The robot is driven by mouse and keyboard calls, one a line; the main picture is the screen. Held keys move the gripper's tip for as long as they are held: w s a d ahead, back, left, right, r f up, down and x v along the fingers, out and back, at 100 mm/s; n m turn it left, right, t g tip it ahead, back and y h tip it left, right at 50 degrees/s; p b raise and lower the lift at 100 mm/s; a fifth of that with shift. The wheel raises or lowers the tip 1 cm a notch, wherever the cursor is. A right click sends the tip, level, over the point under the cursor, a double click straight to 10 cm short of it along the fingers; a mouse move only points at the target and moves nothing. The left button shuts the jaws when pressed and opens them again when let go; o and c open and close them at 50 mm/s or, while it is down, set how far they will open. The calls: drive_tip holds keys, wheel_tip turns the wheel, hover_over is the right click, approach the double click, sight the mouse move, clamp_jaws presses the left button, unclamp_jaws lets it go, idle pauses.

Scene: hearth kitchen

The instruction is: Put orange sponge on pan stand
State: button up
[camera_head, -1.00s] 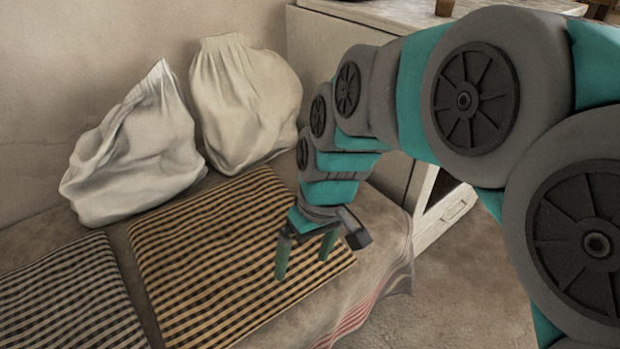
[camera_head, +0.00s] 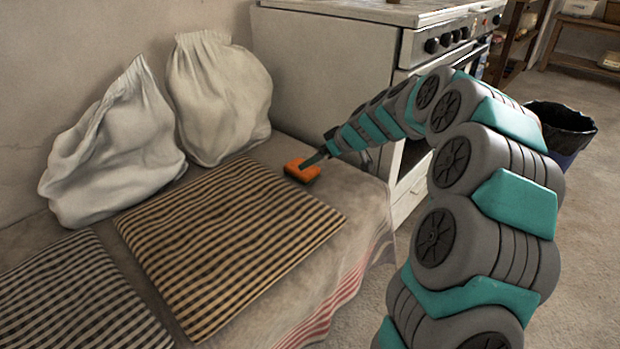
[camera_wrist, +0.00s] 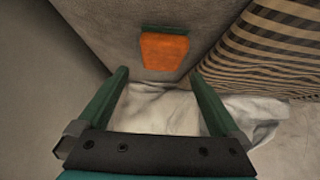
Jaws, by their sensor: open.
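The orange sponge (camera_head: 302,170) lies on the bench cover, just past the far right corner of the brown checked cushion. In the wrist view the sponge (camera_wrist: 163,52) shows a green strip along its upper edge. My gripper (camera_head: 318,158) is open beside the sponge in the head view. In the wrist view the sponge appears beyond the tips of my gripper (camera_wrist: 158,72), between the lines of the two fingers, with nothing held. Whether a finger touches the sponge I cannot tell. I cannot make out a pan stand in either view.
A checked cushion (camera_head: 230,235) covers the bench's middle, and a darker one (camera_head: 75,300) lies at left. Two pale sacks (camera_head: 115,150) (camera_head: 222,95) lean on the wall. A white stove (camera_head: 330,70) stands close behind the bench's right end. A black bin (camera_head: 562,128) stands at right.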

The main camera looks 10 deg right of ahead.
drive_tip(key=shift+x, duration=3.85)
drive_tip(key=shift+s+a, duration=0.1)
